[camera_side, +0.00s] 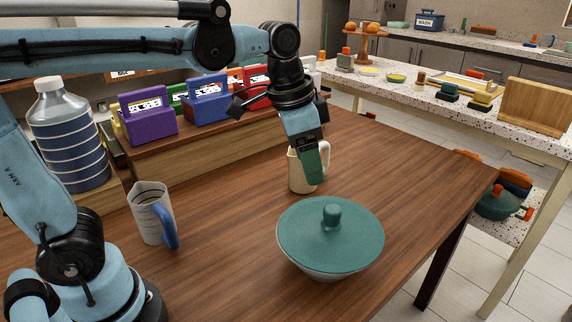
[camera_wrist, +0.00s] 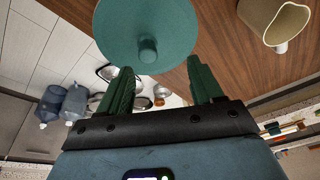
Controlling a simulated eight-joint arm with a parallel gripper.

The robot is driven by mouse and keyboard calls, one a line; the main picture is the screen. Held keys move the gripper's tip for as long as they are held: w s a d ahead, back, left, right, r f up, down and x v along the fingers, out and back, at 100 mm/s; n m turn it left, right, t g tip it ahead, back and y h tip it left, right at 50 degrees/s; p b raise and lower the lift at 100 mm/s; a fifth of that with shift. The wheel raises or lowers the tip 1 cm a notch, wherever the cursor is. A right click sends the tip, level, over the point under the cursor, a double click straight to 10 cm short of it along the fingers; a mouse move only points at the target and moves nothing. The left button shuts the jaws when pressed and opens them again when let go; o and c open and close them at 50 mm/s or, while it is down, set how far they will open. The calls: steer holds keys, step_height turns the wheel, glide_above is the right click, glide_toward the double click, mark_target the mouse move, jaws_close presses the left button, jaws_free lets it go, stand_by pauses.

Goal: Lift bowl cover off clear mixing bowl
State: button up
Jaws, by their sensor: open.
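The teal bowl cover (camera_side: 300,235) lies on the clear mixing bowl (camera_side: 335,275) near the right front of the wooden table. Its round knob stands up in the middle. The bowl shows only as a pale underside below the rim. My gripper (camera_side: 312,180) is above and behind the cover in the side view, pointing down, apart from it. In the wrist view the two green fingers of my gripper (camera_wrist: 163,80) are spread and empty. The cover (camera_wrist: 180,20) and its knob show beyond the fingertips, toward the top.
A cream jug (camera_side: 298,172) stands close behind my gripper; it also shows in the wrist view (camera_wrist: 265,18). A measuring jug with a blue handle (camera_side: 150,215) is at the left. A large bottle (camera_side: 65,140) and coloured boxes (camera_side: 208,98) line the back. The table right of the cover is clear.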

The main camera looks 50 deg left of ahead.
mark_target(333, 208)
steer(key=shift+w+d+f+m+g, duration=0.3)
steer(key=shift+w+d+f, duration=0.3)
steer(key=shift+f, duration=1.2)
steer(key=shift+w+d+f+m+g, duration=0.15)
steer(key=shift+w+d+f+m, duration=0.5)
steer(key=shift+f, duration=1.2)
steer(key=shift+w+d+f+m+g, duration=0.2)
steer(key=shift+d+f, duration=0.65)
steer(key=shift+f, duration=0.95)
steer(key=shift+c, duration=0.2)
jaws_close()
